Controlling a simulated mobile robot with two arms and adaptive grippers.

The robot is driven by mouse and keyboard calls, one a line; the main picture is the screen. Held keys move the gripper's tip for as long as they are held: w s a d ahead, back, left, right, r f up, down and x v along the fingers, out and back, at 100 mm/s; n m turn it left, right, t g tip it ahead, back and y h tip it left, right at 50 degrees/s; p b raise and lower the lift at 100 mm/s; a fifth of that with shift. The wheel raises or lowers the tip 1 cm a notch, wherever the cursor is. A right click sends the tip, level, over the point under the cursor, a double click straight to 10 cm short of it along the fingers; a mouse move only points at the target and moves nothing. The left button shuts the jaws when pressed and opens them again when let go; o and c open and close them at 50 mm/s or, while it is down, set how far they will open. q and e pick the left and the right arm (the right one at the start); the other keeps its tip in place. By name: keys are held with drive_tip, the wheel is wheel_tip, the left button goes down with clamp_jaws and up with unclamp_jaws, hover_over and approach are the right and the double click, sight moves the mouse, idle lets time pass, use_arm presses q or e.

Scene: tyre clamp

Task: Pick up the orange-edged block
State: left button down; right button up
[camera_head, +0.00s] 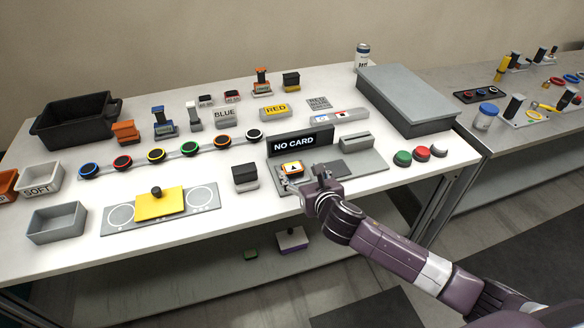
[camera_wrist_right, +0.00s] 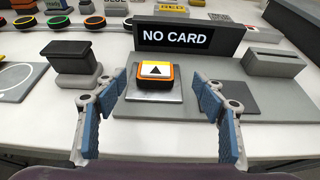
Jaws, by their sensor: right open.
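The orange-edged block (camera_head: 292,168) has a pale top with a dark triangle. It sits on a small light plate at the left of the grey card station, in front of the NO CARD display (camera_head: 296,143). My right gripper (camera_head: 298,184) is at the near side of the block. In the right wrist view the block (camera_wrist_right: 156,74) stands ahead of the open fingers of my right gripper (camera_wrist_right: 156,118), roughly centred between them and apart from both. The wrist view shows nothing in the fingers. My left gripper is not in view.
A dark-topped grey block (camera_head: 245,177) stands left of the station. A slotted grey holder (camera_head: 356,140) is on its right side. Green and red buttons (camera_head: 411,156) lie further right. A large grey box (camera_head: 405,98) stands behind. The table's front edge is close below my right gripper.

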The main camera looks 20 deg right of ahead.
sight(293, 167)
drive_tip(key=shift+w, duration=0.2)
drive_tip(key=shift+w+a+f, duration=0.15)
drive_tip(key=shift+w+f, duration=0.05)
drive_tip(key=shift+w, duration=0.1)
drive_tip(key=x, duration=0.2)
drive_tip(key=p+x, duration=0.1)
drive_tip(key=x, duration=0.1)
drive_tip(key=shift+w+a+f, duration=0.15)
drive_tip(key=shift+a, duration=0.1)
drive_tip(key=shift+w, duration=0.1)
drive_tip(key=shift+c, duration=1.6)
drive_tip(key=c, duration=0.8)
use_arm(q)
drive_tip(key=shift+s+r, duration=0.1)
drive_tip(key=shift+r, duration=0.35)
use_arm(e)
drive_tip(key=shift+c, duration=0.7)
